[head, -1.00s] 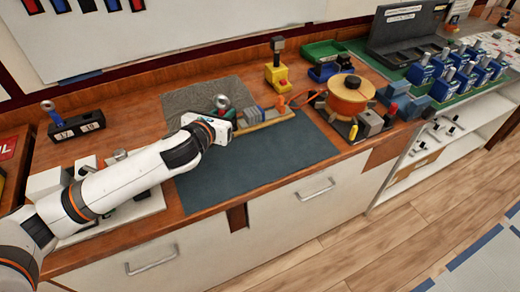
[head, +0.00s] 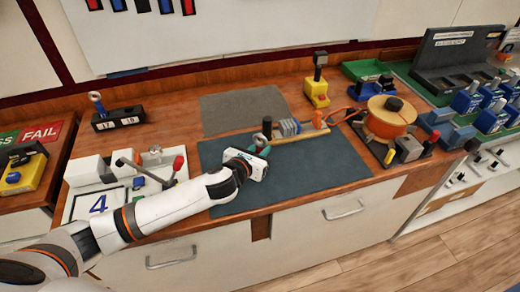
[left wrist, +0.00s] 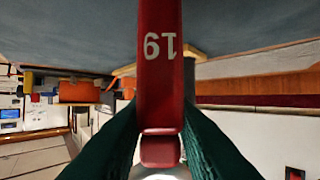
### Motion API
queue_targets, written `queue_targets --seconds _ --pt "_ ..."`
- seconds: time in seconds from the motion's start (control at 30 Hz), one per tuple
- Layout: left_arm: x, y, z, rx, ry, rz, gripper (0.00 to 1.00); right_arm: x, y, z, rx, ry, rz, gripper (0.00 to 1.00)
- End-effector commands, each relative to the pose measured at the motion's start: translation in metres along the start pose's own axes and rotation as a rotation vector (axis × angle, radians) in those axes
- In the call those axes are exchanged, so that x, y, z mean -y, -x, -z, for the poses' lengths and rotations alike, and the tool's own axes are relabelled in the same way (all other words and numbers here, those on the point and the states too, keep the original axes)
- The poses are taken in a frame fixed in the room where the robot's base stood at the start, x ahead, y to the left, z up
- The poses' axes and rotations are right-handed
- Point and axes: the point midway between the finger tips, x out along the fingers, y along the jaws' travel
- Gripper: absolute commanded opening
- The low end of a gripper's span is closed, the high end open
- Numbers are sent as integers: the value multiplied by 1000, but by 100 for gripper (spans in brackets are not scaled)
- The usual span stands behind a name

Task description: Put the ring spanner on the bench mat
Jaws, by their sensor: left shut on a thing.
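My left gripper (head: 264,148) is over the left-middle part of the dark blue-grey bench mat (head: 320,170). In the left wrist view its two green fingers (left wrist: 160,135) are shut on a red spanner (left wrist: 158,85). The spanner bears the number 19, upside down in that view. The mat (left wrist: 70,35) fills the top of the wrist view. I cannot tell whether the spanner touches it. My right gripper is not in view.
A rail with terminal blocks (head: 288,128) lies along the mat's back edge. An orange cable reel (head: 390,118) stands to the right. A black holder (head: 118,119) marked 17 and 19 stands at the back left, with a blue-handled ring spanner in it. The mat's front right is clear.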

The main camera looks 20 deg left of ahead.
Motion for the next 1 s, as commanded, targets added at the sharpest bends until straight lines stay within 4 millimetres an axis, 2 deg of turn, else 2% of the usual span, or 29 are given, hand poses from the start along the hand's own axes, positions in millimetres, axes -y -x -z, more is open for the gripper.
queue_targets --seconds 0.07,0.1,0.2,0.53,0.63,0.77,1.0 --pt "0 -1 -3 0 -1 0 0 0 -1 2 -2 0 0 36" --pt "0 -1 -2 0 -1 1 30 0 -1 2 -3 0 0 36" --pt "0 -1 -2 1 0 0 45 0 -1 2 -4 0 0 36" --pt "0 0 2 -1 0 0 45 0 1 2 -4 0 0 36" --pt "0 8 0 1 -2 0 45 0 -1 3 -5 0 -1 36" --pt "0 29 0 1 -3 -1 45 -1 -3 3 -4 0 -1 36" --pt "0 78 -1 2 -3 -1 45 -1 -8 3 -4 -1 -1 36"
